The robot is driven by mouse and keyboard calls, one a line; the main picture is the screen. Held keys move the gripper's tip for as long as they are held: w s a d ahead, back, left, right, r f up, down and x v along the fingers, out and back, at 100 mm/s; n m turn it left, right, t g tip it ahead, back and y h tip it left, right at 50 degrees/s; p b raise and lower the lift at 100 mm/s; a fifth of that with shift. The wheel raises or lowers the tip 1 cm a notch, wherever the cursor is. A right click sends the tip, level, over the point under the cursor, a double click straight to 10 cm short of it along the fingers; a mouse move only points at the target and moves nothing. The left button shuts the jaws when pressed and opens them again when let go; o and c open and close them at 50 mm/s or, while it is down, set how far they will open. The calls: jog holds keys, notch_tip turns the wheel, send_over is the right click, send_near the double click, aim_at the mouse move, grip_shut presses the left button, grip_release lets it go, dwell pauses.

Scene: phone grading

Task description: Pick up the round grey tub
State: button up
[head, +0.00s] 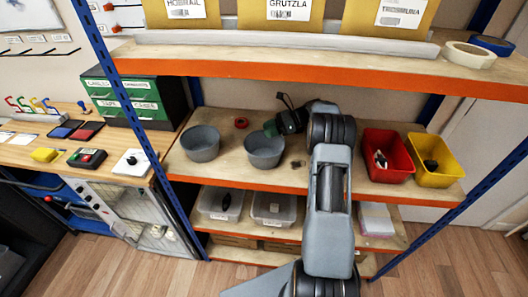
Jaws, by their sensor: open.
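Two round grey tubs stand upright on the middle shelf. The left grey tub (201,143) is fully clear of my arm. The right grey tub (264,151) stands beside it, just in front of my gripper in the picture. My gripper (277,114) is open, above and behind the right tub's rim, near its back right side. No contact with a tub can be made out. Both tubs look empty, though their floors are only partly visible.
The middle shelf (231,177) also bears a red ring (241,123), a red bin (388,157) and a yellow bin (434,160) with dark items. An upper shelf (230,62) hangs above. Clear bins (273,207) sit below. Blue posts (125,98) frame the rack.

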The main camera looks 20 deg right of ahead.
jog(key=shift+c, duration=0.2)
grip_shut()
dwell(0.4)
